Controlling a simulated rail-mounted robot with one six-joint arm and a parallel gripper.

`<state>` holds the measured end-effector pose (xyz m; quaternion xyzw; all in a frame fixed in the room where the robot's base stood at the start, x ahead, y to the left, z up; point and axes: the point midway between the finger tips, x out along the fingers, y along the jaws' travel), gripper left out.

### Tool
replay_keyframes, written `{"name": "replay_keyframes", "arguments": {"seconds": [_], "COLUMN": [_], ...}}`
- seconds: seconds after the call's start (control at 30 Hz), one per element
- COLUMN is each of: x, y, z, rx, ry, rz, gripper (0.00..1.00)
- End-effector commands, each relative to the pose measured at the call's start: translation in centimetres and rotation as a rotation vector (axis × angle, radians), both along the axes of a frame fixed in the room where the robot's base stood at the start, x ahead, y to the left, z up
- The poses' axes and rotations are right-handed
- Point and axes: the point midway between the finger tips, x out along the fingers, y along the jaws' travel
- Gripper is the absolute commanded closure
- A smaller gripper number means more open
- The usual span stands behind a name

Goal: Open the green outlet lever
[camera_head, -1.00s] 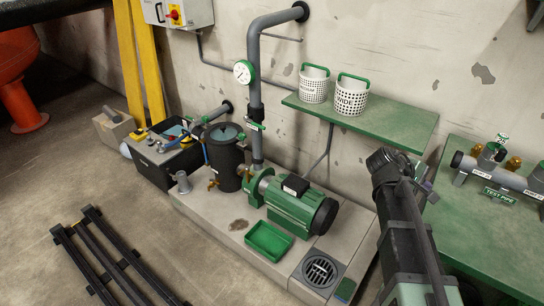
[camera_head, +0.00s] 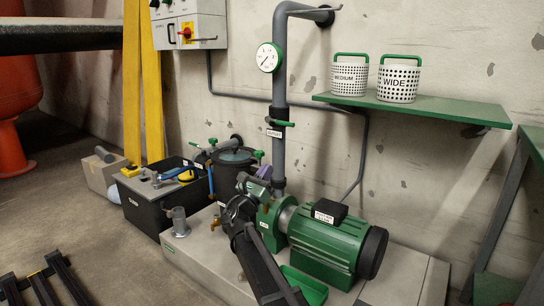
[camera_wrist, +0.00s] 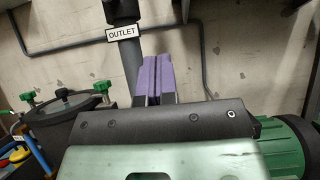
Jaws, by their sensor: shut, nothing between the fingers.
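The green outlet lever (camera_head: 284,123) sits on the vertical grey outlet pipe (camera_head: 279,155), below the gauge. It lies crosswise to the pipe and points right. The OUTLET label (camera_head: 273,133) hangs just below it; this label also shows in the wrist view (camera_wrist: 121,33). The lever itself is out of the wrist view, past the top edge. My gripper (camera_wrist: 157,62) has purple fingers, pressed together and empty. It is in front of and to the right of the outlet pipe in the wrist view, below the label and apart from the lever. In the head view my arm partly hides the pump's left end.
A pressure gauge (camera_head: 269,57) is above the lever. The green pump (camera_head: 325,245) and dark strainer pot (camera_head: 232,170) with green knobs flank the pipe's foot. A shelf (camera_head: 420,108) with two baskets is at right. A grey control box (camera_head: 190,22) is on the wall at left.

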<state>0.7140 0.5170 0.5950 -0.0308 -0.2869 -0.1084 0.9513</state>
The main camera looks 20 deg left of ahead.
Motion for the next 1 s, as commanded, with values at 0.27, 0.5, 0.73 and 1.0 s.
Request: {"name": "replay_keyframes", "arguments": {"seconds": [0.27,0.5,0.73,1.0], "x": [-0.1,0.9,4.2,8.4], "y": [0.2,0.0,-0.7,-1.7], "z": [0.2,1.0,3.6,7.7], "rx": [-0.007,-0.006,-0.005,-0.005], "ry": [-0.003,-0.003,-0.002,-0.003], "rz": [0.001,0.001,-0.001,0.001], "gripper": [1.00,1.00,1.00,1.00]}}
